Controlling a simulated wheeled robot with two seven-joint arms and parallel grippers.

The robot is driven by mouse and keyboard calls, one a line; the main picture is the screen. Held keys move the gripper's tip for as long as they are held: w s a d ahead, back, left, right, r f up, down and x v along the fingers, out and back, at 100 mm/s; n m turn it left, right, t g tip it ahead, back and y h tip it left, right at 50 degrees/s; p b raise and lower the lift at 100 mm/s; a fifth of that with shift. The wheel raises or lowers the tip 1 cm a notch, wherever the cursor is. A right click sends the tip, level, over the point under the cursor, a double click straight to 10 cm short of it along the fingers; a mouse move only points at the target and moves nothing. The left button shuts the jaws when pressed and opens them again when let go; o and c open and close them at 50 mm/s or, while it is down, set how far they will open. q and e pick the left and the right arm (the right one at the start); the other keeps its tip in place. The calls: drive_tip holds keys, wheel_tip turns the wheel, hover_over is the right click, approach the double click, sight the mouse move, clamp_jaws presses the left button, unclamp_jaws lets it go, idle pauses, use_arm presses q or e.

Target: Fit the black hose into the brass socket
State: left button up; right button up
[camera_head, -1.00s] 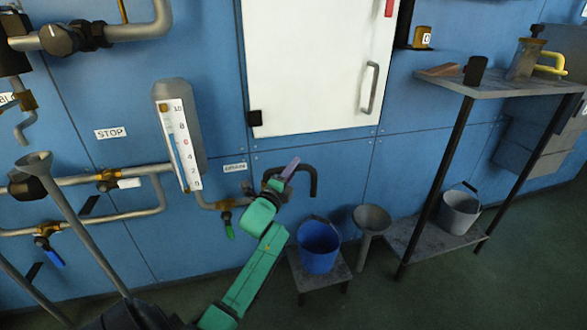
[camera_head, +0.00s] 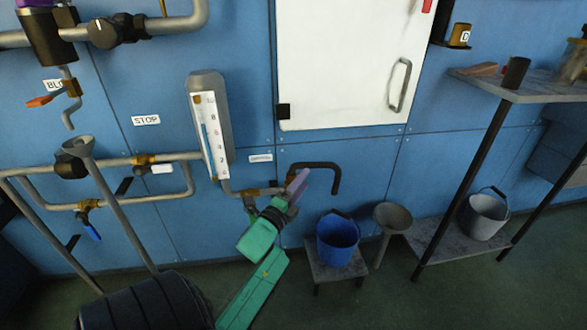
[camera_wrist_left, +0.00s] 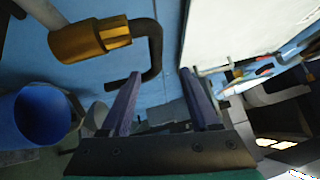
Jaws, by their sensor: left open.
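The black hose (camera_head: 322,166) is a bent, hook-shaped piece in front of the blue wall, with its free end pointing down. The brass socket (camera_head: 272,190) sits at the end of a pipe to its lower left. In the left wrist view the hose (camera_wrist_left: 155,45) meets the right face of the brass socket (camera_wrist_left: 88,40); how deep it sits, I cannot tell. My left gripper (camera_head: 298,184) is open and empty, just in front of the hose's left part, which it partly hides. In the wrist view its two fingers (camera_wrist_left: 160,76) stand apart below the hose. My right gripper is not in view.
A blue bucket (camera_head: 338,240) stands on a low stool (camera_head: 335,270), beside a grey funnel (camera_head: 393,217). A shelf rack (camera_head: 530,88) is at the right. A gauge (camera_head: 211,130) and pipes with valves are at the left. A white cabinet door (camera_head: 345,60) is above.

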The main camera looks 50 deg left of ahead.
use_arm(q)
drive_tip(key=v, duration=0.5)
idle(0.4)
